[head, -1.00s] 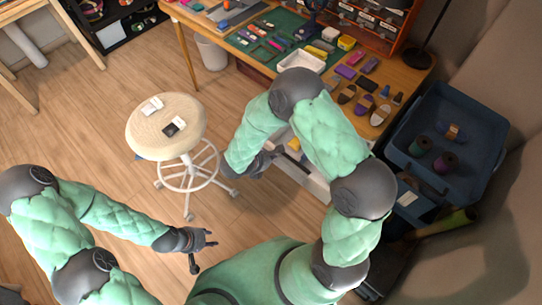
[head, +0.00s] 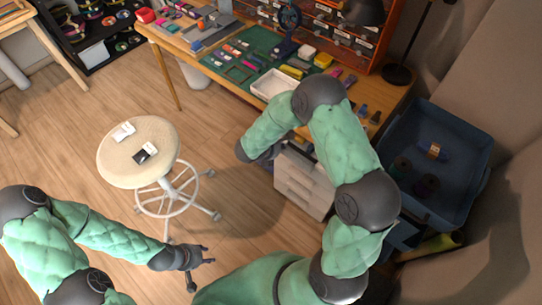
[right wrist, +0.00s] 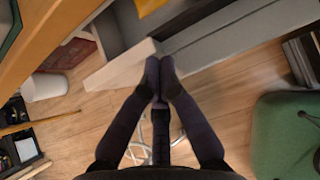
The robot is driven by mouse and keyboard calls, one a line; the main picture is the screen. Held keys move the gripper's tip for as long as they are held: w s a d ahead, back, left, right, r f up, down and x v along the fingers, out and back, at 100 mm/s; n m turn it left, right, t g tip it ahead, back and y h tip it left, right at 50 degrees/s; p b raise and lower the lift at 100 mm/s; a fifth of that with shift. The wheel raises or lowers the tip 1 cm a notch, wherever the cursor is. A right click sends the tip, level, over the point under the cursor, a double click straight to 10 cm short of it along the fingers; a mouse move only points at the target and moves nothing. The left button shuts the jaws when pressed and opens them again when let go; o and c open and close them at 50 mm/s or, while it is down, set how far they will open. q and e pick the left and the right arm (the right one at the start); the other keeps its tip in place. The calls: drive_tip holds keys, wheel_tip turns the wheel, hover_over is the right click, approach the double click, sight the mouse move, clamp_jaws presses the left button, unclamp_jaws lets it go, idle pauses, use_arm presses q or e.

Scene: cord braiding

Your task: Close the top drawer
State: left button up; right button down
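The pale drawer unit (head: 304,182) stands under the desk in the head view, partly hidden by my right arm. In the right wrist view the top drawer's pale front panel (right wrist: 112,68) stands out from the unit. Part of its grey inside shows behind the panel, with a yellow item (right wrist: 150,5). My right gripper (right wrist: 159,66) has its fingertips together at the panel's right end; contact cannot be told. Its fingers are mostly hidden in the head view. My left gripper (head: 206,256) is open and empty over the floor, away from the drawers.
A round stool (head: 138,152) with small cards on its seat stands left of the drawers. The desk (head: 210,62) above holds tools and a white tray (head: 274,85). A blue bin (head: 452,140) stands at the right. Floor between stool and drawers is free.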

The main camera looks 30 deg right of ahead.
drive_tip(key=shift+w+d, duration=0.25)
drive_tip(key=shift+d, duration=0.3)
drive_tip(key=shift+w+d, duration=0.2)
drive_tip(key=shift+d, duration=0.35)
